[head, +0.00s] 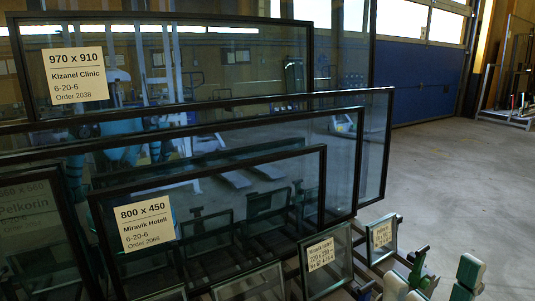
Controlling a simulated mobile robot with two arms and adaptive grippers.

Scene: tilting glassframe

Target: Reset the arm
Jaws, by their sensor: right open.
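My right gripper (442,278) shows at the bottom right edge, with pale green and white finger parts standing apart. It is open, and I see nothing between its fingers. Its lower part is cut off by the frame. It is just right of the small framed panes at the front of the glass rack. My left gripper is not in view.
Dark-framed glass panes fill the left and middle: a tall one labelled 970 x 910 (76,76), one labelled 800 x 450 (145,222), and smaller labelled panes (321,255) (381,234) near my right gripper. Open concrete floor (455,175) lies to the right.

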